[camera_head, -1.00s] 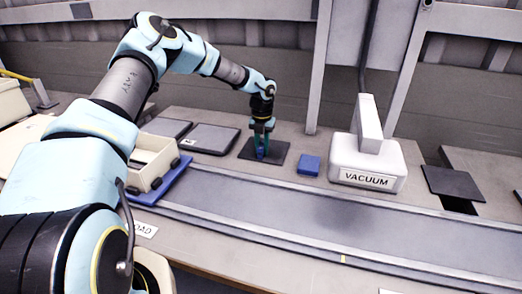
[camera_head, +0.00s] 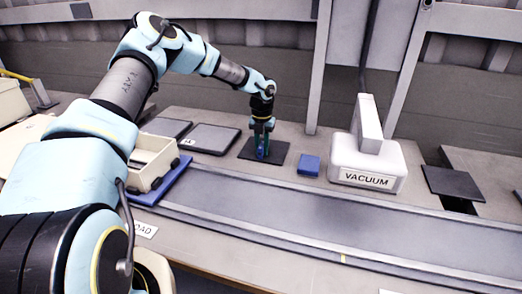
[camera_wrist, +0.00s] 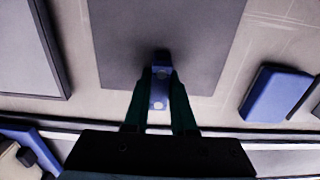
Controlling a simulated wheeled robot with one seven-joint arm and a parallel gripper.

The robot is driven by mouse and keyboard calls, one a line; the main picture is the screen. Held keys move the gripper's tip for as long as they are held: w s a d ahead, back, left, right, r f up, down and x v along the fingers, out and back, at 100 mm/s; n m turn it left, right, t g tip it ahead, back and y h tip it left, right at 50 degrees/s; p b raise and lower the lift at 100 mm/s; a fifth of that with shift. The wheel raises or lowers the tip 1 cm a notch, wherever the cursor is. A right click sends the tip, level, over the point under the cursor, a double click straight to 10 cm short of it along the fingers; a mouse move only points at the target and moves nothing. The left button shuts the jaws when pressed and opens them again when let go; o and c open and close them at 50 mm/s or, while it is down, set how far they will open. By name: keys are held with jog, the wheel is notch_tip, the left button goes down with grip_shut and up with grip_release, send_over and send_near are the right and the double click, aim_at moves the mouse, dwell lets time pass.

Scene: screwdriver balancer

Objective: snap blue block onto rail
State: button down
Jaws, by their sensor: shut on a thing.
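My gripper (camera_wrist: 159,95) points down over a dark square mat (camera_head: 279,151) at the back of the bench. Its green fingers are shut on a small blue block (camera_wrist: 160,74) with pale round spots. The block's lower end is over the mat; I cannot tell whether it touches. A larger blue block (camera_head: 308,165) lies on the bench to the right of the mat, apart from the gripper, and also shows in the wrist view (camera_wrist: 272,94). A long metal rail (camera_head: 215,171) edges the conveyor in front; I cannot tell whether it is the task's rail.
A white vacuum unit (camera_head: 367,162) stands right of the larger blue block. A beige bin (camera_head: 151,165) on a blue base is at the left. Grey trays (camera_head: 209,138) lie left of the mat. The conveyor belt (camera_head: 300,212) is clear.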

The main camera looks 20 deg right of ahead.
jog(key=shift+r+p, duration=1.95)
jog(key=shift+r, duration=1.1)
jog(key=s+a+r+p, duration=0.2)
jog(key=s+a+r, duration=0.2)
jog(key=s+a, duration=0.4)
jog(key=s+a+r+p, duration=0.2)
jog(key=s+a+r, duration=0.2)
jog(key=s+a, duration=0.4)
jog(key=s, duration=0.3)
